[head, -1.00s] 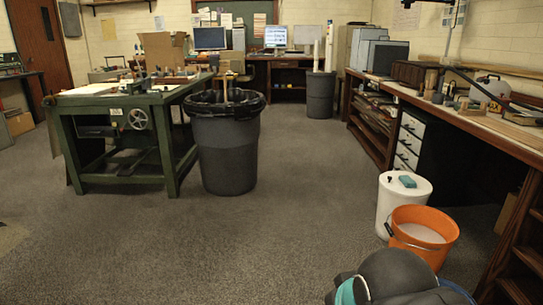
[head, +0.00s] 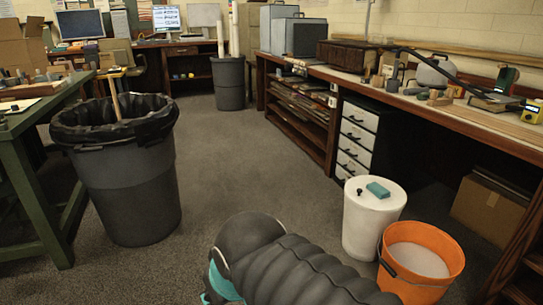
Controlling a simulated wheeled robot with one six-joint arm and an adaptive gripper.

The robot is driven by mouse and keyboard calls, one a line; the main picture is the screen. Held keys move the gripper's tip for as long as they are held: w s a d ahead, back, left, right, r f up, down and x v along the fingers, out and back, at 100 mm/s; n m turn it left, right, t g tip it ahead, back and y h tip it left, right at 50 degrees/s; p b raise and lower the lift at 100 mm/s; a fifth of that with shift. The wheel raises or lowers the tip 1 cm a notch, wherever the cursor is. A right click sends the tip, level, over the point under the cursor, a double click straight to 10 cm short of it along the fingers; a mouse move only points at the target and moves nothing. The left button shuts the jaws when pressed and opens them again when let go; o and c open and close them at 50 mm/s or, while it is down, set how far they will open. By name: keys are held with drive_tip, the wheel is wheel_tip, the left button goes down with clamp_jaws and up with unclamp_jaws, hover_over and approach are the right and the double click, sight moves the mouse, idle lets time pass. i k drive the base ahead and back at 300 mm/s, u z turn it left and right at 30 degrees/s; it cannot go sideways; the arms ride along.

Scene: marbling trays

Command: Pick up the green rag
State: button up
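A small folded teal-green piece that looks like the green rag (head: 378,190) lies on top of the white drum (head: 368,226), right of centre in the head view. It sits toward the right side of the lid. A small black knob-like item (head: 360,192) is on the lid to its left. A dark ribbed part of my own arm with teal bands fills the bottom middle, in front of and left of the drum. My gripper's fingers do not show, and nothing is seen touching the rag.
An orange bucket (head: 447,264) with whitish contents stands right beside the drum. A long workbench (head: 440,110) with tools runs along the right, with white drawers (head: 357,137) below. A large black bin (head: 125,190) and a green table (head: 28,185) are at left. Carpet between is clear.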

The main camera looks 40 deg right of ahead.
sight(380, 192)
drive_tip(key=z, duration=0.4)
drive_tip(key=i, duration=1.45)
drive_tip(key=z, duration=1.8)
drive_tip(key=i, duration=0.9)
drive_tip(key=z, duration=0.7)
